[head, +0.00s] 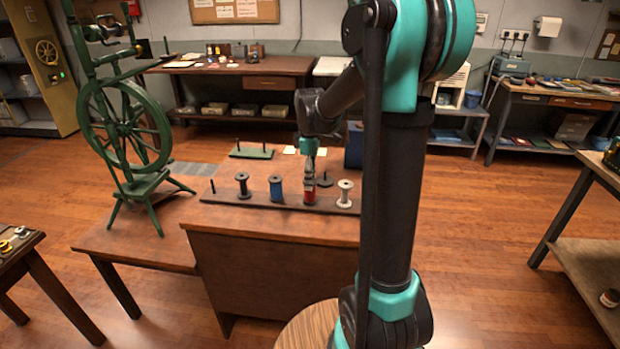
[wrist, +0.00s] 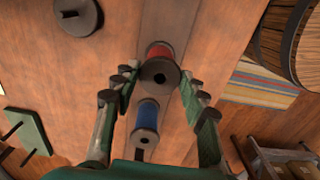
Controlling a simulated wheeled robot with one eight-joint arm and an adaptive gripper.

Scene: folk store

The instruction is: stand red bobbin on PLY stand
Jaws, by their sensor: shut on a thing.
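The red bobbin (head: 309,197) stands upright in the row on the dark rail (head: 240,205), between the blue bobbin (head: 276,189) and the white bobbin (head: 345,193). My gripper (head: 309,183) points down on it from above. In the wrist view the red bobbin (wrist: 160,53) is between the fingertips of my gripper (wrist: 159,80), which is shut on it. A green base with two upright pegs (head: 252,153) and a dark round base with one peg (head: 325,181) stand behind the rail. I cannot read which is marked PLY.
A black bobbin (head: 243,185) stands left of the blue one, and a bare peg (head: 213,186) is at the rail's left end. A green spinning wheel (head: 125,125) stands left. White cards (head: 290,150) lie at the table's back. The tabletop between rail and green base is mostly clear.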

